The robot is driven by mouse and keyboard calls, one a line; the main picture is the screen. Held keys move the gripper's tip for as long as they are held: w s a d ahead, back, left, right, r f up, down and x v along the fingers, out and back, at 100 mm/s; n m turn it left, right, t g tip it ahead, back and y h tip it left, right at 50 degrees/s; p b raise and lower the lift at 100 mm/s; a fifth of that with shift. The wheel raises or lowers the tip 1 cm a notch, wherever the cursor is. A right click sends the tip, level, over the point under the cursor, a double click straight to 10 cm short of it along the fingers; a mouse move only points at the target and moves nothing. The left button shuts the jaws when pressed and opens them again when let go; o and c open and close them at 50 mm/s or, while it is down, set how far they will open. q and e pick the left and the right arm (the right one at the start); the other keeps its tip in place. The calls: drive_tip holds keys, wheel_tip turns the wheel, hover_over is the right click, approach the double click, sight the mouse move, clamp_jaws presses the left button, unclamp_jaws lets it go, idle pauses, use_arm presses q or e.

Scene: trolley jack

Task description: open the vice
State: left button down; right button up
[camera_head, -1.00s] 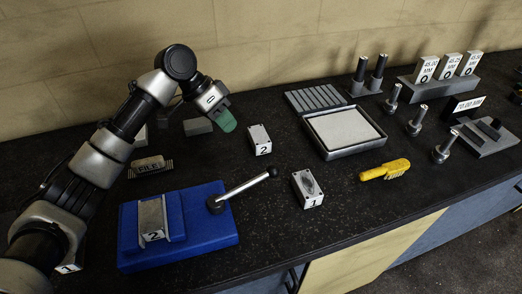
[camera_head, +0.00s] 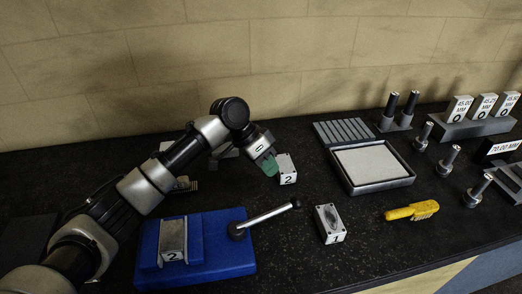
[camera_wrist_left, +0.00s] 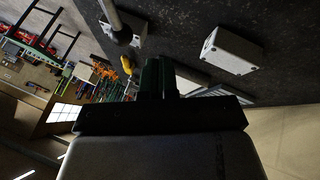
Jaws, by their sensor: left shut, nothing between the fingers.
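The vice is a blue base (camera_head: 220,262) at the front left of the bench. A grey metal block labelled 2 (camera_head: 173,238) sits in its jaws. Its lever (camera_head: 265,217) slants up to the right from a dark pivot to a black ball knob. My left gripper (camera_head: 270,166), with green fingertips, is shut and empty, behind the lever and above the bench. It appears just left of another grey block labelled 2 (camera_head: 287,169); I cannot tell if they touch. The shut fingers also show in the left wrist view (camera_wrist_left: 158,76). My right gripper is not in view.
A block labelled 1 (camera_head: 330,224) stands right of the lever. The bench between the lever knob and the tray is mostly clear.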

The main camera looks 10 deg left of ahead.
sight(269, 214)
use_arm(q)
drive_tip(key=s+d+f+p, duration=0.2)
drive_tip(key=s+d+f, duration=0.1)
drive_tip(key=d, duration=0.1)
drive_tip(key=shift+s+d+f+p, duration=0.15)
drive_tip(key=shift+d+f+p, duration=0.05)
drive_tip(key=shift+f+p, duration=0.15)
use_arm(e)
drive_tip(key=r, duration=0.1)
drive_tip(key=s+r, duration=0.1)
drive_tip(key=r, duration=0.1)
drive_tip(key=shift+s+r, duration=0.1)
use_arm(q)
drive_tip(key=shift+d, duration=0.1)
